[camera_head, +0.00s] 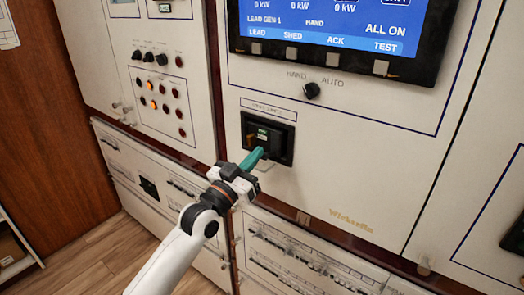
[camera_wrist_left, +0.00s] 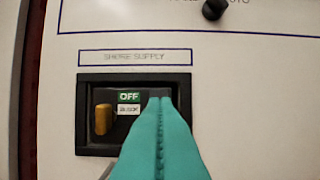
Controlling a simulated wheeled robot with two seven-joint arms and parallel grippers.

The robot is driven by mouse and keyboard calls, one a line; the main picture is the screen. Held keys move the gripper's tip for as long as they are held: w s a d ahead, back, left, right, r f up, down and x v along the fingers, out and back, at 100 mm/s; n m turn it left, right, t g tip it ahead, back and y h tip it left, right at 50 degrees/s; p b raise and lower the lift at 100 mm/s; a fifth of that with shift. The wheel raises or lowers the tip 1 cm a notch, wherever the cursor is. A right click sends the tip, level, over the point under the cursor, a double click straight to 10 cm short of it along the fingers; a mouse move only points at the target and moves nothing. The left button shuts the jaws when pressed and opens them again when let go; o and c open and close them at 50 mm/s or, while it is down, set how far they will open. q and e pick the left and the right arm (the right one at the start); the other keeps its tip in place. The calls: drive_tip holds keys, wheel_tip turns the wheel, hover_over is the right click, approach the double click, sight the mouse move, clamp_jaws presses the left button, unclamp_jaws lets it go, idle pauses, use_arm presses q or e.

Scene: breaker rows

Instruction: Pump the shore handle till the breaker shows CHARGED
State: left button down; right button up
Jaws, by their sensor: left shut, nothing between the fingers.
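The shore breaker (camera_head: 284,130) is a black recessed unit in the cream panel, under a "SHORE SUPPLY" label (camera_wrist_left: 135,58). It also shows in the left wrist view (camera_wrist_left: 98,90). Its green flag (camera_wrist_left: 129,97) reads OFF. The small white plate (camera_wrist_left: 129,109) below the flag has blurred dark lettering. An ochre upright part (camera_wrist_left: 103,120) stands at the left of the face. My left gripper (camera_head: 259,153) has teal fingers, shut and empty, with tips at the right part of the breaker face (camera_wrist_left: 160,99). The fingers hide what lies behind them; I cannot tell whether they touch it.
Above are a HAND/AUTO knob (camera_head: 311,91) and a screen (camera_head: 335,25) with a row of buttons. A panel of lamps and knobs (camera_head: 160,90) is at the left. Lower drawers (camera_head: 300,262) carry small fittings. Bare panel lies right of the breaker.

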use_arm(q)
drive_tip(key=shift+s+f+b, duration=0.1)
drive_tip(key=shift+f+b, duration=0.2)
drive_tip(key=shift+f, duration=0.25)
use_arm(e)
drive_tip(key=shift+f, duration=0.55)
use_arm(q)
drive_tip(key=shift+a+f, duration=0.1)
wheel_tip(320, 180, up, 5)
drive_tip(key=p, duration=0.4)
drive_tip(key=b+v, duration=0.3)
drive_tip(key=v, duration=0.7)
drive_tip(key=shift+f+b, duration=0.3)
drive_tip(key=shift+f, duration=0.05)
use_arm(e)
drive_tip(key=shift+s+a+r, duration=0.1)
drive_tip(key=shift+s+r, duration=0.1)
drive_tip(key=shift+s, duration=0.2)
